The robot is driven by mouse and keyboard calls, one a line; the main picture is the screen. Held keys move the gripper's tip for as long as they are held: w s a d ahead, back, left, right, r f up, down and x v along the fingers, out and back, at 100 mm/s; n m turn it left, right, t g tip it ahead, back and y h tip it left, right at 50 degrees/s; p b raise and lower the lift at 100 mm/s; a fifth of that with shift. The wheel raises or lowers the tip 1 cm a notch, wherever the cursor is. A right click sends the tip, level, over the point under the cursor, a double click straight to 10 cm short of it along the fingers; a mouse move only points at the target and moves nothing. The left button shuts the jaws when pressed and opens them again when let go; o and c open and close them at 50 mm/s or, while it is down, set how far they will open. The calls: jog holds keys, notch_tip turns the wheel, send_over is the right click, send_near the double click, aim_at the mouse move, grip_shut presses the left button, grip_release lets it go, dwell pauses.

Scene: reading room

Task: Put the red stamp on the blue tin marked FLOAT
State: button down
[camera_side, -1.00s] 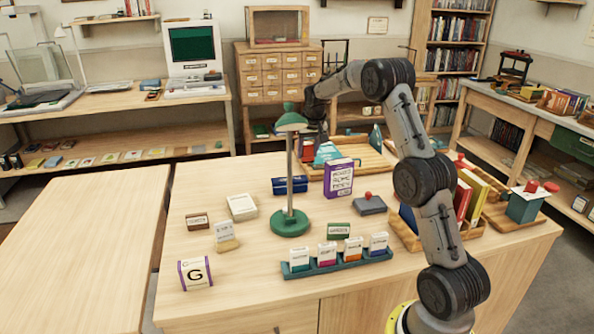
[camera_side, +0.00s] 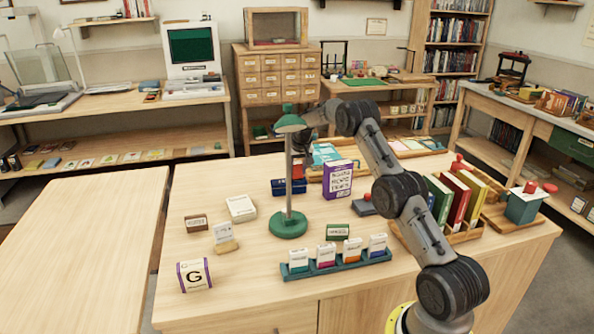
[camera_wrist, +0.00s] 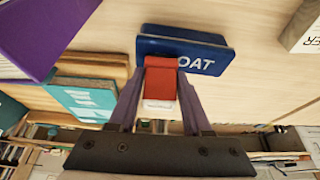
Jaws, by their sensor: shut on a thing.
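My gripper (camera_wrist: 159,92) is shut on the red stamp (camera_wrist: 159,78), which has a pale end towards the palm in the wrist view. The blue tin (camera_wrist: 185,50) lies just beyond the stamp, with the letters "OAT" showing and the rest of its word hidden by the stamp. In the side view the red stamp (camera_side: 298,170) is right at the top of the blue tin (camera_side: 280,187), behind the green lamp. I cannot tell whether stamp and tin touch. The lamp hides part of my gripper and the tin.
The green lamp (camera_side: 288,222) stands in front of the tin. A purple box (camera_side: 338,181) stands upright close to its right. A wooden tray (camera_side: 371,162) with teal items lies behind. A cream box (camera_side: 241,208) lies to the left.

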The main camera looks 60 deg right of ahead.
jog(key=shift+f, duration=0.1)
jog(key=shift+c, duration=1.7)
grip_release()
jog(key=shift+f, duration=0.1)
jog(key=v, duration=1.2)
jog(key=shift+r, duration=0.2)
jog(key=shift+r, duration=0.1)
